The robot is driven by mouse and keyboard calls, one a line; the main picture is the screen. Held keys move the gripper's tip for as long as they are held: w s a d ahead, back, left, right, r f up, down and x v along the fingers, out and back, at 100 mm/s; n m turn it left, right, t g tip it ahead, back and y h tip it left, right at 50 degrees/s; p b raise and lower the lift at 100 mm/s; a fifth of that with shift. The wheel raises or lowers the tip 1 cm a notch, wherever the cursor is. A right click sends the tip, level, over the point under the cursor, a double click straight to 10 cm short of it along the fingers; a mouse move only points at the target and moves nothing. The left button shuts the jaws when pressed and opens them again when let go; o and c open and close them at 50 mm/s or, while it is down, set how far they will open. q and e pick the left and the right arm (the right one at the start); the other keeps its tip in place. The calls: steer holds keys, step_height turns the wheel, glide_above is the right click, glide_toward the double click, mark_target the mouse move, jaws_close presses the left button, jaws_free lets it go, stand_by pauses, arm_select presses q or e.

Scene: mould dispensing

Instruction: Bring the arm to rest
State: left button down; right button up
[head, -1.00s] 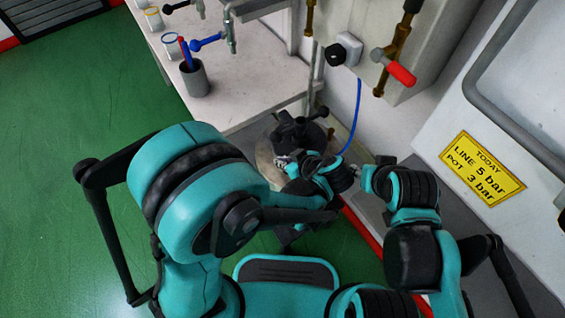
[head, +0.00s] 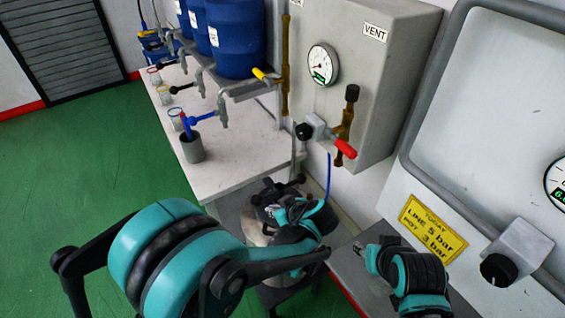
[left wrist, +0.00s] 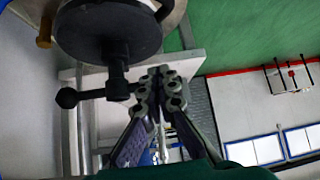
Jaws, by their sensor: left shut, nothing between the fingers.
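My left gripper (head: 275,212) is beside the pressure pot (head: 258,228) in the head view, partly hidden by my own arm. In the left wrist view my left gripper (left wrist: 160,82) is shut with nothing between its fingers. Its tips are close to the black clamp handle on the pot's dark lid (left wrist: 108,30); I cannot tell whether they touch. My right gripper (head: 365,256) shows small at the right arm's end, in front of the grey panel; I cannot tell whether it is open or shut.
A grey box (head: 370,70) carries a gauge, valves and a red handle (head: 345,148). A yellow sign (head: 433,228) is at right. Green floor is clear at left.

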arm_select(q)
steer(key=shift+a, duration=0.15)
steer(key=s+a+r+m+h, duration=0.3)
steer(key=s+a+r+m, duration=0.1)
steer(key=s, duration=0.3)
steer(key=s+a+r+m+h, duration=0.3)
steer(key=s+a+r+m, duration=0.1)
steer(key=s, duration=0.4)
steer(key=shift+a+r+m+t, duration=0.3)
steer(key=shift+a+r+m, duration=0.15)
steer(key=shift+a, duration=0.65)
